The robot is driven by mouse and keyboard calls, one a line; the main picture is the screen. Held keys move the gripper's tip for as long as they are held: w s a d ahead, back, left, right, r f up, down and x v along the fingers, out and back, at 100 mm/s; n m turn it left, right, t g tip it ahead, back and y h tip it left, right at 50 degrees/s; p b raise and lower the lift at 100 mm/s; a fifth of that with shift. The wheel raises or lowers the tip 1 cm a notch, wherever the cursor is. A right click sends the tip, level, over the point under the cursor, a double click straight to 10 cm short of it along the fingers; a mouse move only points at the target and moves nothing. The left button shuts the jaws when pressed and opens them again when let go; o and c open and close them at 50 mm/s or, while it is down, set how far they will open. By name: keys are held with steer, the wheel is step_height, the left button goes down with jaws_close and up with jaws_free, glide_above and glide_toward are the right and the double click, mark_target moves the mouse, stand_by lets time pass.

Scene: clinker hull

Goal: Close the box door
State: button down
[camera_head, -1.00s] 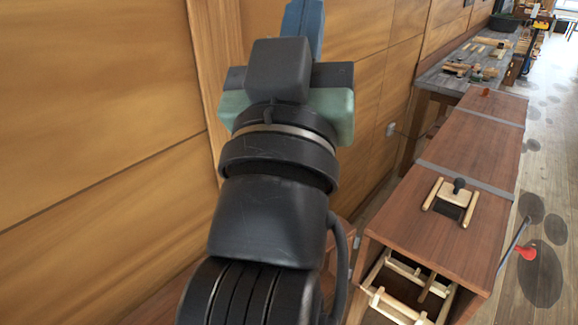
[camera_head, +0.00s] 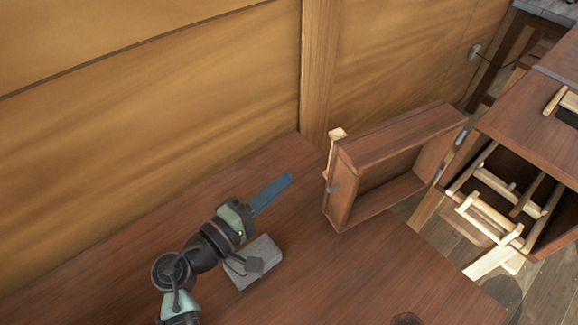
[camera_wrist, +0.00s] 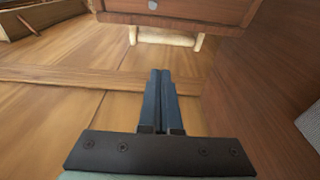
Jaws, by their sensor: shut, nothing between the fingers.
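The box door (camera_head: 435,122), a shallow wooden tray-like panel, stands wide open at the left of the box (camera_head: 540,140). Its hollow inner side faces right, toward the camera. A pale wooden handle (camera_head: 332,150) is on its outer left face. My gripper (camera_head: 287,180) is shut and empty, its blue fingers apart from the door, to the left of the handle. In the wrist view my gripper (camera_wrist: 160,75) points toward the door (camera_wrist: 185,10), whose handle (camera_wrist: 165,38) lies just beyond the fingertips.
A wooden surface (camera_head: 390,270) stretches under my arm and the door. A grey block (camera_head: 258,265) lies beneath my wrist. A panelled wooden wall (camera_head: 150,130) stands behind. Light wooden racks (camera_head: 490,215) show in the box opening. Wooden floor lies at the lower right.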

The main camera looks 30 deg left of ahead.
steer(key=w+d+p, duration=0.3)
steer(key=w+d, duration=0.2)
steer(key=w, duration=0.1)
stand_by(0.3)
steer(key=shift+s+d, duration=0.15)
steer(key=shift+s, duration=0.05)
